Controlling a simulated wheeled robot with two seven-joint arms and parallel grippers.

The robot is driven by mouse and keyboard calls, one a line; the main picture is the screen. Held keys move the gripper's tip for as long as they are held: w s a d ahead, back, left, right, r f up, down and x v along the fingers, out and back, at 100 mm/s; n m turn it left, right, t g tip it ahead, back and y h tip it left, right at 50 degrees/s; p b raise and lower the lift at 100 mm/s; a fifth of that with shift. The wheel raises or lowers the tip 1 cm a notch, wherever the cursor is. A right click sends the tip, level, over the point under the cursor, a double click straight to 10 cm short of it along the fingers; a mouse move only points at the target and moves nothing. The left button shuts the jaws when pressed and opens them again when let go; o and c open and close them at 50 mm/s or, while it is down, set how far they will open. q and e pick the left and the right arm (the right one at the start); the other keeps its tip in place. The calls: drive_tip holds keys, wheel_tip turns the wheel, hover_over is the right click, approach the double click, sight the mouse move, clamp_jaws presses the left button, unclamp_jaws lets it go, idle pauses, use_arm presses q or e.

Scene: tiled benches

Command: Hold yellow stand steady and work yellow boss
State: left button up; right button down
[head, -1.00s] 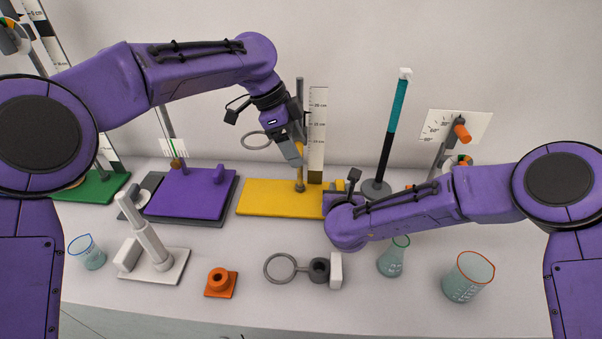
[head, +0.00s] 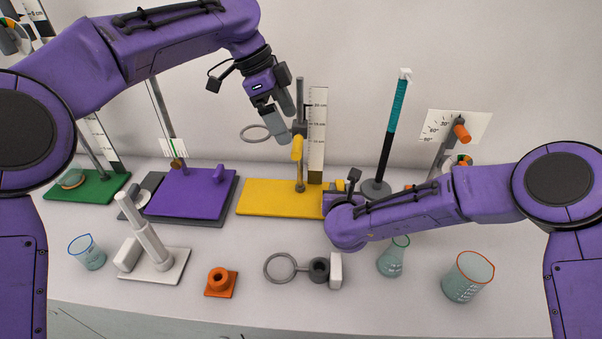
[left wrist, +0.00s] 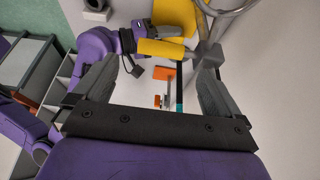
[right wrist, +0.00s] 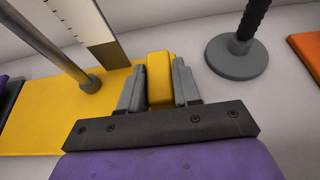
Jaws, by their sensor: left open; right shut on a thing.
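The yellow stand's flat base (head: 265,198) lies on the bench with an upright grey rod (head: 299,110). The yellow boss (head: 297,147) shows as a yellow knob on the rod, beside a grey clamp block and a ring. It also shows in the left wrist view (left wrist: 160,49), beyond the fingertips. My left gripper (head: 287,125) is open and empty, just above the boss, apart from it. My right gripper (right wrist: 159,84) is shut on a raised yellow block (right wrist: 160,72) at the right end of the stand's base. In the head view my right arm partly hides that end.
A white ruler (head: 317,130) stands behind the rod. A black-and-teal rod on a round grey foot (head: 376,188) stands to the right. A purple stand (head: 188,196) lies to the left. A loose ring clamp (head: 320,269), a flask (head: 394,260) and a beaker (head: 468,278) are in front.

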use_arm(q)
drive_tip(key=d+v, duration=0.1)
drive_tip(key=v, duration=0.8)
drive_tip(key=shift+r, duration=0.6)
drive_tip(key=shift+a, duration=0.1)
use_arm(e)
drive_tip(key=c, duration=0.7)
unclamp_jaws()
drive_tip(key=shift+s, duration=0.1)
